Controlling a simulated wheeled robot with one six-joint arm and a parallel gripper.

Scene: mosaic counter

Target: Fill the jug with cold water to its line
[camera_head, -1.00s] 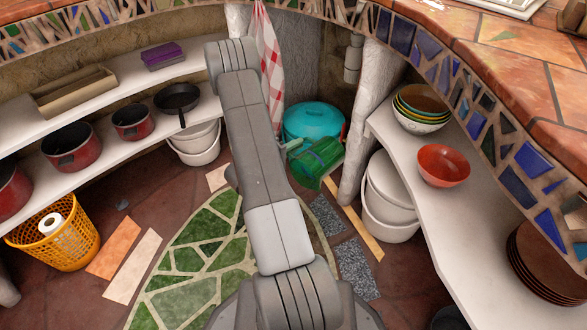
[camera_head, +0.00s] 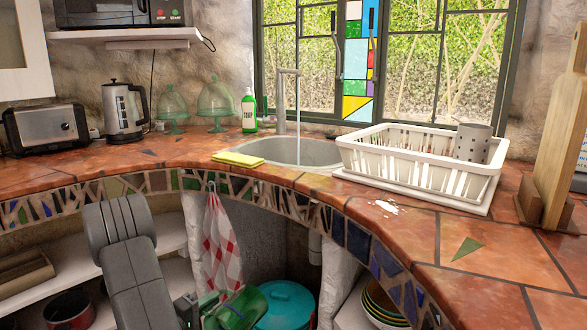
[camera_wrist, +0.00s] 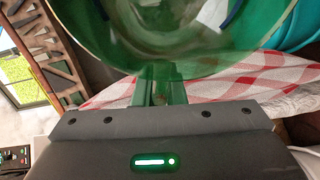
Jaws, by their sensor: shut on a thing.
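A green glass jug (camera_head: 238,308) shows low in the head view, below the counter edge, and is cut off by the frame bottom. It also fills the top of the wrist view (camera_wrist: 170,40). My gripper (camera_wrist: 160,92) is shut on the jug. In the head view, the fingers are largely hidden behind my arm and at the frame edge. The jug's line and any water in it cannot be made out. The tap (camera_head: 281,100) stands behind the sink (camera_head: 300,150), and a thin stream of water (camera_head: 298,110) runs from it.
A yellow cloth (camera_head: 238,159) lies left of the sink, and a white dish rack (camera_head: 420,165) stands to its right. A checked towel (camera_head: 219,235) hangs below the counter. A turquoise tub (camera_head: 287,306) sits beyond the jug. The tiled counter edge (camera_head: 270,182) lies above the jug.

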